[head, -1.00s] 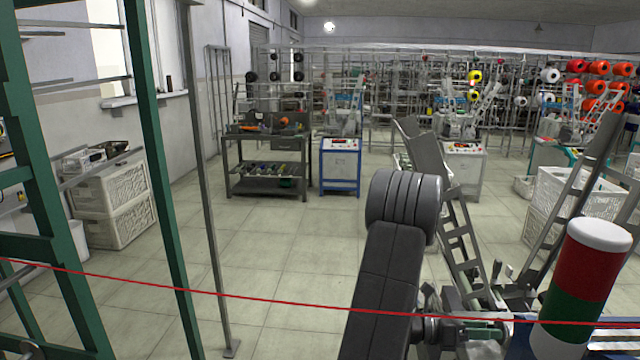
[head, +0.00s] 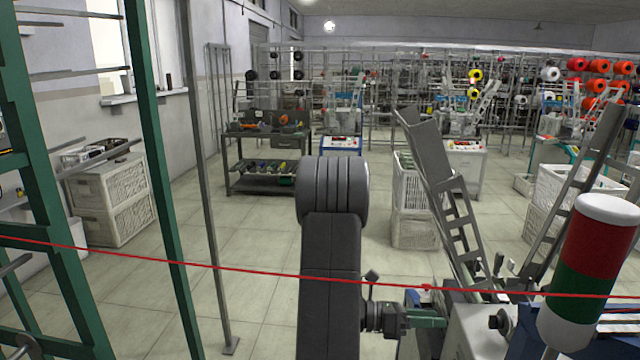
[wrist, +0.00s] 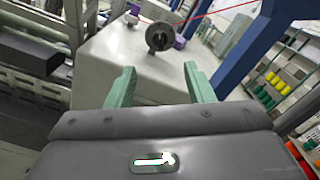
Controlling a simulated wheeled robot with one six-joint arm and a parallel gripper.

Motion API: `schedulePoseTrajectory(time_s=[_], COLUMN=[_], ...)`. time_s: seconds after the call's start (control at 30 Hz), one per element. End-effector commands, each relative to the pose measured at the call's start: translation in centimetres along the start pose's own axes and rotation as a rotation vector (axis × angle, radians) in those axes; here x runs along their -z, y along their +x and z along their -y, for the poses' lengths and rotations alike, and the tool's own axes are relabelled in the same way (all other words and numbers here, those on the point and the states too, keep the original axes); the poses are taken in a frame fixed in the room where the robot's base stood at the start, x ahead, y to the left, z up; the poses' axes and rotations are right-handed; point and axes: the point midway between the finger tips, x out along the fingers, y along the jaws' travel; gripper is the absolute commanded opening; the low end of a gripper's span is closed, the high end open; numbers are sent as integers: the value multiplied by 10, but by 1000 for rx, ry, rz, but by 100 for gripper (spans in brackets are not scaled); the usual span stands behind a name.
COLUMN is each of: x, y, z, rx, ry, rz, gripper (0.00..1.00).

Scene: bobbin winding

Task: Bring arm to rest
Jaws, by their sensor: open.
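My arm, a dark grey link with a thick ribbed joint, stands upright near the middle of the head view. My gripper (head: 430,318) shows low in that view as pale green fingers pointing right, beside a light machine housing (head: 475,335). In the wrist view my gripper (wrist: 160,82) has its two green fingers wide apart with nothing between them. The light grey housing (wrist: 115,60) lies beyond the fingertips, with a dark round spindle part (wrist: 158,38) on it. I cannot tell the exact gap to the housing.
A red thread (head: 270,275) runs across the head view, passing by my arm. A red, green and white signal post (head: 590,260) stands at right. Green frame posts (head: 165,200) are at left. White crates (head: 415,225) stand behind the machine. Floor (head: 240,245) at centre-left is clear.

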Motion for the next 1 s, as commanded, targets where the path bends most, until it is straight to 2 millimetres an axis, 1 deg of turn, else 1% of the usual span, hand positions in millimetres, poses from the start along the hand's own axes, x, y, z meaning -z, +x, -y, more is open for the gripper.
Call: schedulePoseTrajectory(time_s=[0.03,0.1,0.13,0.2,0.47,1.0], x=[1,1,0,-1,0,-1], y=[-7,-15,-15,-2,31,107], z=[-1,-1,0,1,1,2], rx=[-3,-3,-1,4,4,3], ry=[1,1,0,-1,-2,0], rz=[1,0,-1,-3,-3,-3], gripper=[48,48,48,48,48,48])
